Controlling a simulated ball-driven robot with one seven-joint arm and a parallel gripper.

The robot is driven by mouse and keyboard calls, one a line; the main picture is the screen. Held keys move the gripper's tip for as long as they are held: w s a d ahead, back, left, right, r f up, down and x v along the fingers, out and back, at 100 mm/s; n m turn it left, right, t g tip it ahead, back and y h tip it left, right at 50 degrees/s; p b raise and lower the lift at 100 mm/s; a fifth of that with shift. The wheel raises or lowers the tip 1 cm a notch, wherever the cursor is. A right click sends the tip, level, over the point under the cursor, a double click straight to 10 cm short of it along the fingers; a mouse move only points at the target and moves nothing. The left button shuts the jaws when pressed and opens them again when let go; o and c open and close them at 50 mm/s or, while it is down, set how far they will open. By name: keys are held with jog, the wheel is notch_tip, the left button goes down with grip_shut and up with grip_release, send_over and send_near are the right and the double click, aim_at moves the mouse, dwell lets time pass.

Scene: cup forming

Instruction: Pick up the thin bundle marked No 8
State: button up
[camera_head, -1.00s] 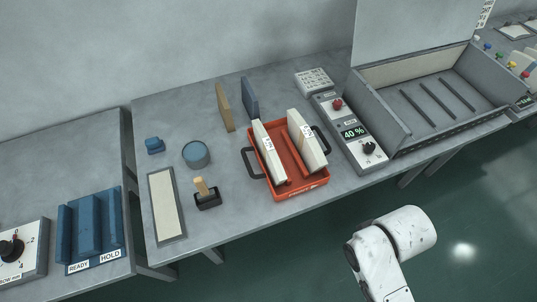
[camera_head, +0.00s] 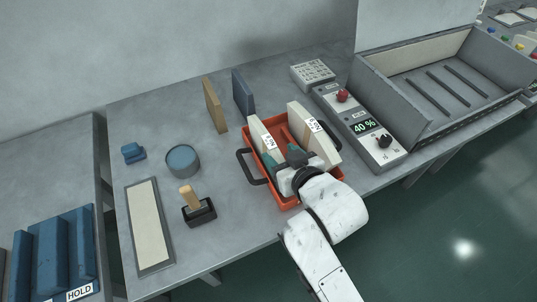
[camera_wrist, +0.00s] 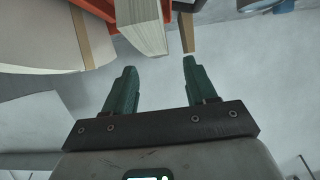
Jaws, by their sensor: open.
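A red-orange tray (camera_head: 284,204) holds two cream bundles standing on edge. The left bundle (camera_head: 256,127) looks thinner and has a white label whose number is too small to read surely. The right bundle (camera_head: 325,148) is thicker, with a brown band and a label. My gripper (camera_head: 282,157) is open over the tray's near part, its teal fingers at the near end of the left bundle, partly hiding it. In the wrist view, my gripper (camera_wrist: 157,75) is open and empty. A cream bundle (camera_wrist: 145,27) lies beyond the fingertips, and a larger banded one (camera_wrist: 40,35) is at upper left.
The tray has a dark handle (camera_head: 250,167) on its left. A tan board (camera_head: 214,104) and blue board (camera_head: 242,92) stand behind it. A stamp (camera_head: 197,207), a round blue tin (camera_head: 182,161) and a pale pad (camera_head: 149,226) are left. A control box (camera_head: 364,125) is right.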

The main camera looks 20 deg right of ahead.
aim_at(270, 144)
jog(key=shift+p+x, duration=0.4)
jog(key=shift+x, duration=3.55)
jog(key=shift+r, duration=0.15)
jog(key=shift+c, duration=0.2)
grip_shut()
jog(key=shift+d, duration=0.1)
